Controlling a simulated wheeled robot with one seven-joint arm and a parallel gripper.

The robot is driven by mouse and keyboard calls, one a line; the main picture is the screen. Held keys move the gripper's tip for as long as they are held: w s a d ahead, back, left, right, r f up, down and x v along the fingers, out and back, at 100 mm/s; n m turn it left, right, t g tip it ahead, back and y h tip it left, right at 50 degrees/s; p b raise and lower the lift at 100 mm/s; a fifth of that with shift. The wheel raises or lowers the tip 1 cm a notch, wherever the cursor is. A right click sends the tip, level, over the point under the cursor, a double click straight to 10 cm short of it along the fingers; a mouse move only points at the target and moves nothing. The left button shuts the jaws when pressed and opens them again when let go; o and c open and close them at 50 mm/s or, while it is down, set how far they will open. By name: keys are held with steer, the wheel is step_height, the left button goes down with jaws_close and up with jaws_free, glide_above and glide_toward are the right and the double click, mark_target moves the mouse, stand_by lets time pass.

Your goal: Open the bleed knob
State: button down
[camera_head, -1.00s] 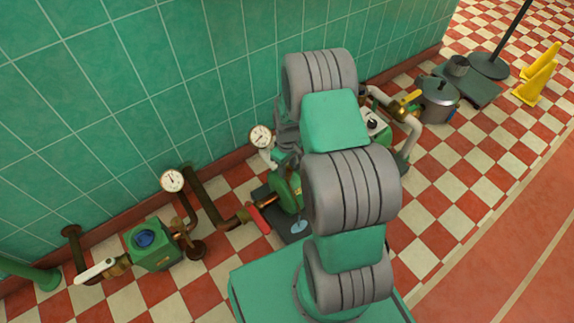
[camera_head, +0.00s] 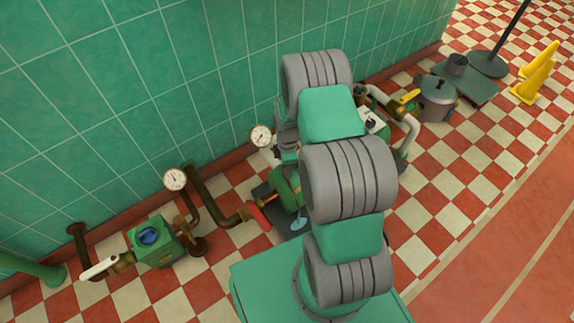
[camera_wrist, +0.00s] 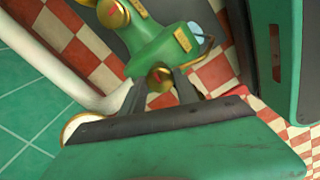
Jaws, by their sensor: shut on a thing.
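In the wrist view a brass knob (camera_wrist: 159,78) sits at the end of a green pump body (camera_wrist: 165,48). My gripper (camera_wrist: 160,84) has its two dark fingers on either side of this knob and is shut on it. The knob's lower part is hidden by the gripper. In the head view the green pump (camera_head: 287,190) stands on a dark base, partly covered by my arm. The knob and the fingertips cannot be made out there.
A pressure gauge (camera_head: 261,136) rises by the tiled wall. A red-handled valve (camera_head: 259,216) lies left of the pump. A green box with a blue knob (camera_head: 149,236) stands further left. A grey pot (camera_head: 437,98) and yellow cones (camera_head: 536,78) are at right. The front right floor is clear.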

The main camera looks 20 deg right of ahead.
steer(key=shift+n, duration=1)
steer(key=c, duration=0.9)
jaws_free()
step_height(320, 180, up, 8)
steer(key=p, duration=0.3)
steer(key=shift+f, duration=0.1)
